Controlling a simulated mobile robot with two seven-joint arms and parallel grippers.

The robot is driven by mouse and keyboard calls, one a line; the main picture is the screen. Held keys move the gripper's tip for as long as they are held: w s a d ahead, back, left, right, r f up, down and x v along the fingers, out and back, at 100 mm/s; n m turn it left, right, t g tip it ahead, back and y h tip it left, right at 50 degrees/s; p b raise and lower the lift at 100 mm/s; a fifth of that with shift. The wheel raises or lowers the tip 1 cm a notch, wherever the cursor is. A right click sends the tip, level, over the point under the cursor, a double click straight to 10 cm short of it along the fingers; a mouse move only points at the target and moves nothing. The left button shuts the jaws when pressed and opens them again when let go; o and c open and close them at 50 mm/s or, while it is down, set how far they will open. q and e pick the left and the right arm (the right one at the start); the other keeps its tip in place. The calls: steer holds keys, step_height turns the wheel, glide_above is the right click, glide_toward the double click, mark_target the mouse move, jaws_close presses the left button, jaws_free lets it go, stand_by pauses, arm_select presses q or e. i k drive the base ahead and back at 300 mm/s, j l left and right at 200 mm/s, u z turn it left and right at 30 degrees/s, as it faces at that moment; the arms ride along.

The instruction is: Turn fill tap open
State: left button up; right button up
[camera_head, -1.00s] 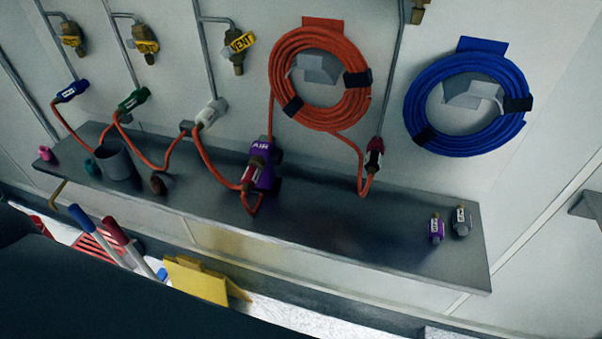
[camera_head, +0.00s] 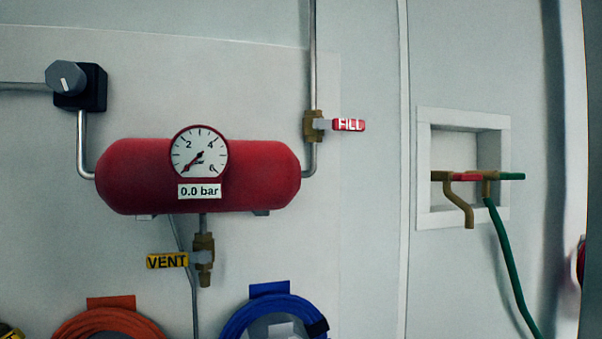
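The fill tap is a brass valve (camera_head: 313,126) on the vertical pipe at the right end of a red tank. Its red handle (camera_head: 348,125), labelled FILL, points right, across the pipe. The red tank (camera_head: 120,180) carries a round gauge (camera_head: 199,152) and a plate (camera_head: 199,191) reading 0.0 bar.
A yellow VENT handle (camera_head: 167,260) on a brass valve hangs below the tank. A grey knob (camera_head: 66,77) is at upper left. Orange (camera_head: 110,322) and blue (camera_head: 270,305) hose coils hang below. A wall recess (camera_head: 436,206) with brass taps and a green hose (camera_head: 508,255) is at right.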

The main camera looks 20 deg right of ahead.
mark_target(337, 124)
steer(key=k+l, duration=0.1)
steer(key=l, duration=0.25)
steer(key=k+l, duration=0.1)
steer(key=l, duration=0.6)
steer(key=k+l, duration=0.15)
steer(key=l, duration=0.2)
